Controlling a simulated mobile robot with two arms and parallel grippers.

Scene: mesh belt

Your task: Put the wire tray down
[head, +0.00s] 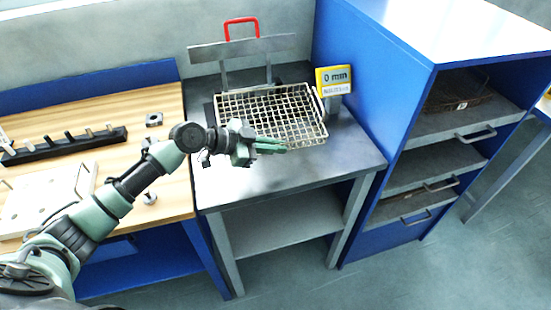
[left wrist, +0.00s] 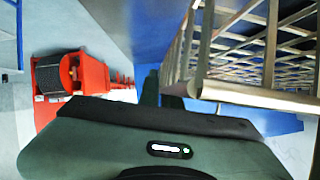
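The wire tray (head: 298,134), a rectangular metal mesh basket, is on or just above the grey metal bench; I cannot tell whether its whole base touches. My left gripper (head: 272,146) is at the tray's front rim, with its green fingers pointing right. In the left wrist view the tray (left wrist: 262,96) fills the upper right, with its rim close beside the dark fingers (left wrist: 160,92). Whether the fingers hold the rim or only lie alongside it is not clear. My right gripper is not in view.
The grey bench (head: 240,185) has bare room in front of the tray. A yellow sign (head: 334,80) reading "0 mm" stands at its right. A red handle (head: 241,24) rises behind. A blue cabinet (head: 395,60) stands right, a wooden table (head: 160,110) left.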

